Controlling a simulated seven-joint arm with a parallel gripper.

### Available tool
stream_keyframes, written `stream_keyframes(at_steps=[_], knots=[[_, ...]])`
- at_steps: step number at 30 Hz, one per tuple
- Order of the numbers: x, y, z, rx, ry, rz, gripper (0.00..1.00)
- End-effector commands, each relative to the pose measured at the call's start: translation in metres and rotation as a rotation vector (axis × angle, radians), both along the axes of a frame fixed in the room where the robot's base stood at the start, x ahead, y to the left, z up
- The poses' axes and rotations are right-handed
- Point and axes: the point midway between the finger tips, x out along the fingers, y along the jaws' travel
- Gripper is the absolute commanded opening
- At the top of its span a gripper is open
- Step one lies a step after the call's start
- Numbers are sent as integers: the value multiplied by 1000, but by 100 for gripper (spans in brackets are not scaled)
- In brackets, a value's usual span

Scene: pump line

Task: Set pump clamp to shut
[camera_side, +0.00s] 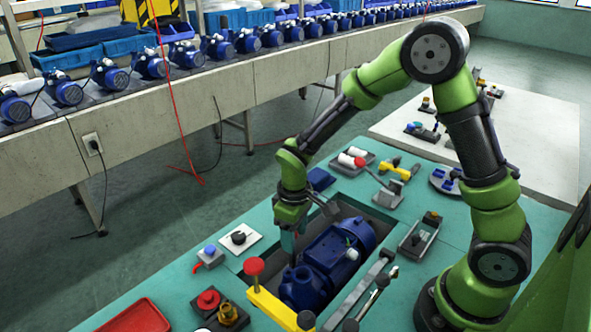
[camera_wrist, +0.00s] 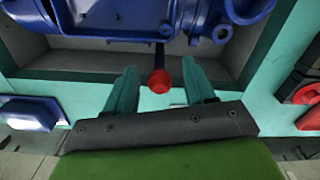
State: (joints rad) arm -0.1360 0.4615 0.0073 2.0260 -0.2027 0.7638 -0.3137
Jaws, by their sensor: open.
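The blue pump (camera_side: 335,250) lies in a recess of the teal bench, and its underside casing (camera_wrist: 110,20) fills the top of the wrist view. A dark lever with a red ball tip (camera_wrist: 160,80), apparently the pump clamp's handle, stands out from beside the pump in the wrist view. My gripper (camera_wrist: 155,92) is open, its two teal fingers on either side of the red tip, with gaps on both sides. Nothing is held.
A yellow bar (camera_side: 280,308) with a red knob (camera_side: 254,266) stands at the recess's front. A small box with a red lever (camera_side: 208,257) and a white plate with a black knob (camera_side: 240,237) lie left of the recess. A blue block (camera_side: 320,180) sits behind my gripper.

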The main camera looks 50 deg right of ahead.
Motion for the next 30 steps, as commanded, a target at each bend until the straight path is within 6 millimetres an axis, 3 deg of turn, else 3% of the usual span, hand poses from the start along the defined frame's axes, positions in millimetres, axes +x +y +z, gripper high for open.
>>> stream_keyframes(at_steps=[8, 21, 30], knots=[[2, 0, 17, 0, -7, 2, 54], [2, 0, 121, 1, -7, -1, 54], [1, 0, 164, 1, -3, 0, 54]])
